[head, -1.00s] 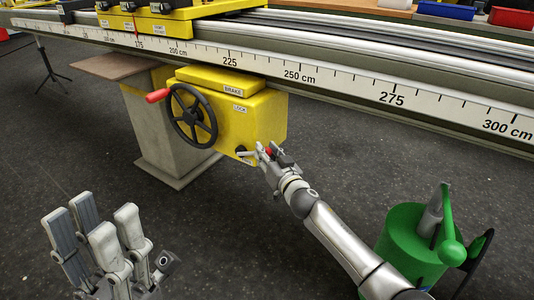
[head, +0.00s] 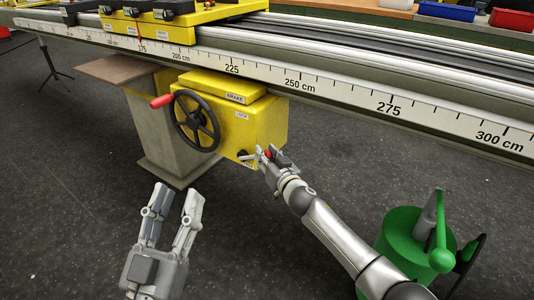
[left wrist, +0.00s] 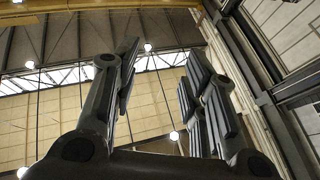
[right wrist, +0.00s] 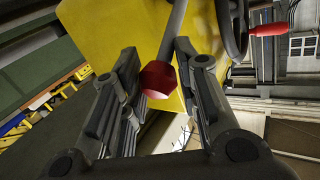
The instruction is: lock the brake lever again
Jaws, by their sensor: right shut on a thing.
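The brake lever is a grey rod with a red knob (right wrist: 158,80). It sits low on the front of the yellow brake box (head: 262,122), below the LOCK label. My right gripper (head: 272,153) is at the lever and shut on it. In the right wrist view the rod and knob lie between the fingers of this gripper (right wrist: 156,58). In the head view the fingers partly hide the lever. My left gripper (head: 176,200) is open and empty, low at the left over the floor. In the left wrist view its fingers (left wrist: 158,75) stand apart, facing the roof.
A black handwheel (head: 196,122) with a red handle (head: 162,101) stands out left of the lever. The boom rail with its scale (head: 340,92) runs above. A green canister (head: 405,240) stands right of my right forearm. The dark floor in front is clear.

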